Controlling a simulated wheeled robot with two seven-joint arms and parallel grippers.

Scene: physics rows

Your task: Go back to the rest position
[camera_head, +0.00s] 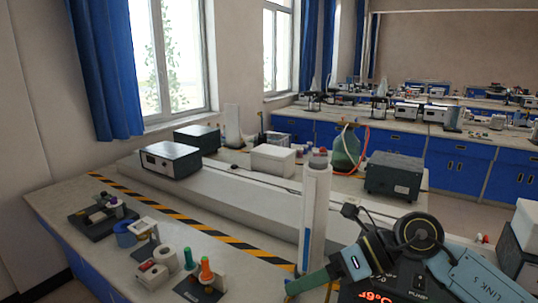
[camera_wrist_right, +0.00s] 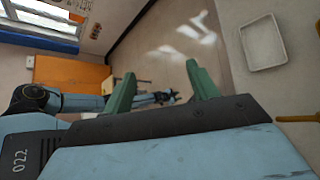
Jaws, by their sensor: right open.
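My right gripper (camera_wrist_right: 162,82) shows in the right wrist view with its two green fingers apart and nothing between them. The room's floor and a far wall show past the fingers. In the head view, my right arm comes in from the lower right corner, and a green part of it (camera_head: 310,282) reaches over the near bench, in front of a tall white column. The fingertips are hard to make out there. My left gripper is not in the head view.
The near bench (camera_head: 75,195) carries spools (camera_head: 166,257), an orange cone-shaped item (camera_head: 206,268), dark instrument boxes (camera_head: 170,159) and a green bottle (camera_head: 345,150). A striped tape line (camera_head: 180,217) crosses it. A white tray (camera_wrist_right: 263,43) shows in the wrist view.

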